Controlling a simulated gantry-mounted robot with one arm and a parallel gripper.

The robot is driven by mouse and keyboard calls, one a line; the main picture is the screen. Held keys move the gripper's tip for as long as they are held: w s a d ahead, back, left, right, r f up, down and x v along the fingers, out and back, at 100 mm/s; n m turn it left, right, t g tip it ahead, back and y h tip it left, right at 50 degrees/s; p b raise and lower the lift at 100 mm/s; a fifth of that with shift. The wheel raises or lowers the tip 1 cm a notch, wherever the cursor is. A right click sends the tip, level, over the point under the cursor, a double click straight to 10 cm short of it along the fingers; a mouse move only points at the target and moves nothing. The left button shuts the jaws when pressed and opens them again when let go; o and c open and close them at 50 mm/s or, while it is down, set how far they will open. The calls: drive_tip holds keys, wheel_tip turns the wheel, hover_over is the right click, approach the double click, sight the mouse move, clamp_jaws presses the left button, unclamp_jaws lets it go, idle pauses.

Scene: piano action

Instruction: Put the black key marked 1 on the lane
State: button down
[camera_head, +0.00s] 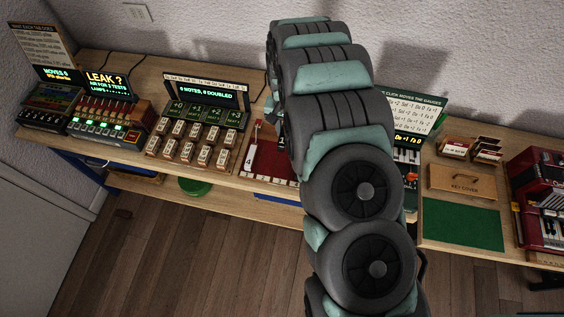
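I cannot make out the black key marked 1 in the head view. My own large grey and teal arm fills the middle of the view and hides part of the bench behind it. A small strip of black and white keys (407,156) shows just right of the arm. My gripper is not in view.
A long wooden bench runs along the wall. On it are a LEAK panel (106,84), several labelled blocks (186,150) under a lit sign (206,91), a KEY COVER board (466,183), a bare green mat (461,224) and a red accordion (545,195). The floor in front is open.

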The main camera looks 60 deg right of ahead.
drive_tip(key=b, duration=0.2)
hover_over(285, 162)
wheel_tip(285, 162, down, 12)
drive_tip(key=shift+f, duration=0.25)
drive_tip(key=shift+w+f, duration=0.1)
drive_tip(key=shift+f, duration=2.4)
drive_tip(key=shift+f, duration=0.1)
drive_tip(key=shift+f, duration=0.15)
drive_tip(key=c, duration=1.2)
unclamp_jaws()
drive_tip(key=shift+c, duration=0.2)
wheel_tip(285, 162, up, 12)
drive_tip(key=b, duration=0.1)
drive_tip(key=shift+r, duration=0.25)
